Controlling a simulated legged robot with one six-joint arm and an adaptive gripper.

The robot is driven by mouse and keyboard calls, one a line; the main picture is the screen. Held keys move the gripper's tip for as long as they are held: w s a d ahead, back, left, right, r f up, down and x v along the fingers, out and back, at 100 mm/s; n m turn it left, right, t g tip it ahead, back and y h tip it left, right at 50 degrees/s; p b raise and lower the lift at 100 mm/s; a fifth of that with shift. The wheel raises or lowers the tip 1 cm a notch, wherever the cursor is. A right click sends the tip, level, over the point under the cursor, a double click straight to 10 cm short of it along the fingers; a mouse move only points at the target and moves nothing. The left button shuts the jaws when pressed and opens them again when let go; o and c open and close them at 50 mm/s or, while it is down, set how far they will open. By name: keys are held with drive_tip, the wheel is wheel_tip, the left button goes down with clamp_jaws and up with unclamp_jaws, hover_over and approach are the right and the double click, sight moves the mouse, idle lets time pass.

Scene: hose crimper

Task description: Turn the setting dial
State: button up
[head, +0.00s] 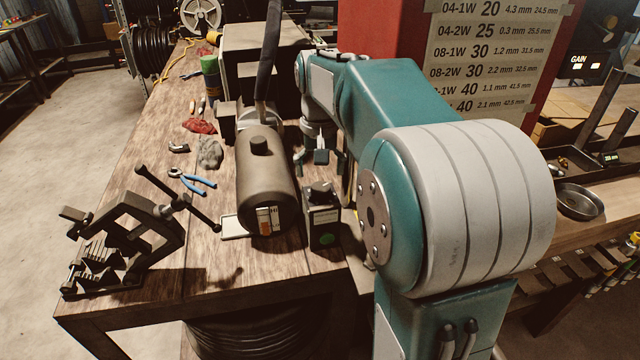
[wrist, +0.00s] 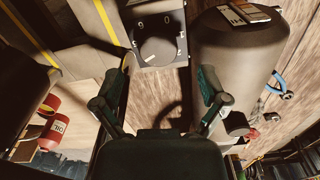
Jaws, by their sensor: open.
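The setting dial (head: 321,190) is a dark round knob on top of a small dark box (head: 323,225) with a green spot on its front, near the bench's front edge. In the wrist view the dial (wrist: 157,51) is at top centre, its box around it with small white marks. My gripper (head: 320,165) hangs just behind and above the box in the head view. In the wrist view my gripper (wrist: 165,74) is open, with its two fingers wide apart and the dial beyond and between them. Nothing is between the fingers, and they appear not to touch the dial.
A vise-like clamp (head: 125,235), blue-handled pliers (head: 192,181) and a red rag (head: 199,126) lie further left on the wooden bench (head: 190,255). A red column with a printed size chart (head: 495,50) rises behind my arm.

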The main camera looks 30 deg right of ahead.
sight(320, 187)
wheel_tip(320, 187, down, 3)
drive_tip(key=shift+r, duration=0.15)
drive_tip(key=shift+d+f, duration=0.15)
drive_tip(key=shift+f, duration=0.45)
drive_tip(key=c, duration=1.1)
drive_tip(key=shift+m, duration=2)
drive_tip(key=shift+c, duration=0.2)
drive_tip(key=o, duration=1.1)
drive_tip(key=shift+f, duration=0.1)
drive_tip(key=shift+o, duration=0.2)
